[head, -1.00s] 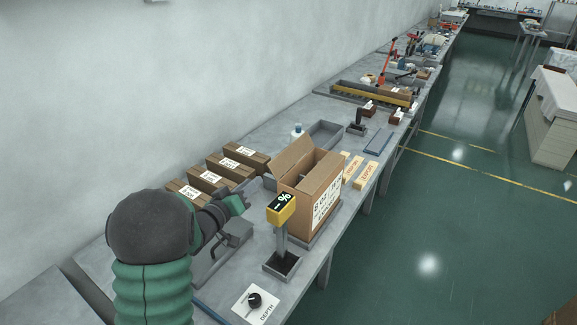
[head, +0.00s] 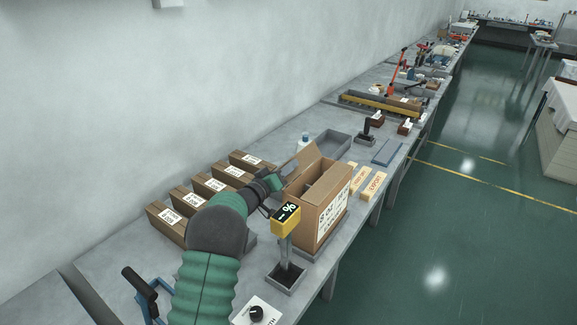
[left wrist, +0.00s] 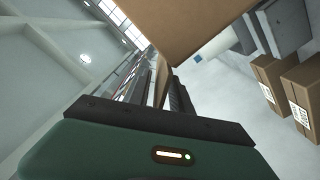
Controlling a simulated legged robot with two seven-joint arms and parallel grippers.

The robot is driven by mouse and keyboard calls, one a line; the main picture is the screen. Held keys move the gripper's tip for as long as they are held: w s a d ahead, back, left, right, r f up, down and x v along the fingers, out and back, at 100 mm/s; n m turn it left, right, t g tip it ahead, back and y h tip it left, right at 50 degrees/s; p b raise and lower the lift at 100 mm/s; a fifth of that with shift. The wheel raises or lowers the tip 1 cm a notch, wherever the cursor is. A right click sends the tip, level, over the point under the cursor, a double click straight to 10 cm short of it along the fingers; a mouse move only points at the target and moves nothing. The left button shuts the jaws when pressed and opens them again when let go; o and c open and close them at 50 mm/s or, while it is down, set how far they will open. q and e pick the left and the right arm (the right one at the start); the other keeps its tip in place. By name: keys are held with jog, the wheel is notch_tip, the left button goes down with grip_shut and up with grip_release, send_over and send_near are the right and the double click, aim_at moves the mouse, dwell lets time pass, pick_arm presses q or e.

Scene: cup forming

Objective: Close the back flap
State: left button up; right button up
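The open cardboard box (head: 318,222) stands on the bench with a white label on its side. Its back flap (head: 303,166) stands up along the side nearer the wall. My left gripper (head: 279,183) is right beside this flap, on its outer side. In the left wrist view a brown cardboard panel (left wrist: 195,25) fills the top middle, close to the gripper. My right gripper is not in view.
A yellow display on a post (head: 286,219) stands just in front of the box. Several closed labelled cartons (head: 212,184) line the wall side. A grey tray (head: 332,143) and a white bottle (head: 304,141) are behind the box. Wooden blocks (head: 373,185) lie to its right.

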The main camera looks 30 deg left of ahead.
pick_arm(q)
jog(key=shift+w+d, duration=0.1)
jog(key=shift+w, duration=0.2)
jog(key=shift+c, duration=0.4)
grip_shut()
dwell(0.8)
